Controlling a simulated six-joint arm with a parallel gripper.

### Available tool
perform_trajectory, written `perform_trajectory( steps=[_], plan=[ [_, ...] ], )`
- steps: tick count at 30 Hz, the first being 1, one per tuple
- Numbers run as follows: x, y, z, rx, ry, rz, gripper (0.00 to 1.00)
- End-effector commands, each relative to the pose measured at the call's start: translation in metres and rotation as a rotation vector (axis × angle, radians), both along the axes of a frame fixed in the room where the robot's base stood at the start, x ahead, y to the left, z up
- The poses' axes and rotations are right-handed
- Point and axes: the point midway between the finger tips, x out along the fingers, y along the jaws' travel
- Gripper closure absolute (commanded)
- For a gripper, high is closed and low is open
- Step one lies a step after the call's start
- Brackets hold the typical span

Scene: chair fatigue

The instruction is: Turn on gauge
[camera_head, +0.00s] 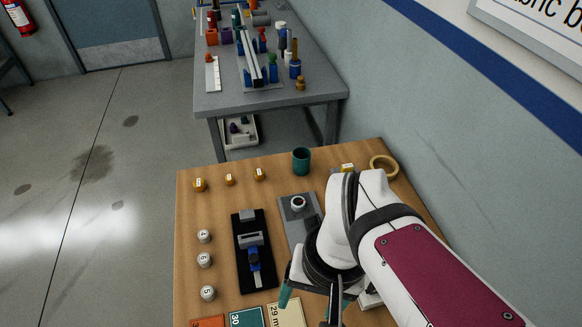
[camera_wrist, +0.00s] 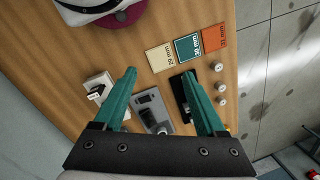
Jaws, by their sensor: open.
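My gripper (camera_wrist: 159,74) is open and empty, its two teal fingers spread above the wooden table. In the head view my gripper (camera_head: 314,298) hangs over the table's near middle, below my white arm. No part is clearly readable as the gauge. A small white box with a dark part on top (camera_wrist: 98,88) lies beside the left finger in the wrist view; my arm mostly hides it in the head view. A grey plate with a round white-rimmed piece (camera_head: 298,203) shows between the fingers in the wrist view (camera_wrist: 150,103). A black fixture with a blue slider (camera_head: 253,256) is partly behind the right finger.
Orange, teal and cream number cards (camera_wrist: 188,47) lie near the fixture. Several white numbered pieces (camera_head: 204,260) and small orange tagged pieces (camera_head: 229,180) stand left and behind. A teal cup (camera_head: 301,161) and tape ring (camera_head: 384,166) are at the back. A grey bench (camera_head: 225,103) stands beyond.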

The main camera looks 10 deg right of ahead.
Motion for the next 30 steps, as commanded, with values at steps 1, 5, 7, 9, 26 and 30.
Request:
perform_trajectory(
  steps=[1, 5, 7, 9, 26, 30],
  plan=[
    [0.02, -0.007, -0.002, -0.003, 0.0, 0.041, 0.38],
    [0.083, -0.033, -0.017, -0.012, -0.031, 0.2, 0.61],
    [0.112, -0.049, -0.03, -0.017, -0.046, 0.277, 0.74],
    [0.134, -0.063, -0.043, -0.021, -0.059, 0.339, 0.86],
    [0.157, -0.079, -0.069, -0.027, -0.074, 0.419, 1.0],
    [0.156, -0.076, -0.095, -0.026, -0.071, 0.421, 1.0]
  ],
)
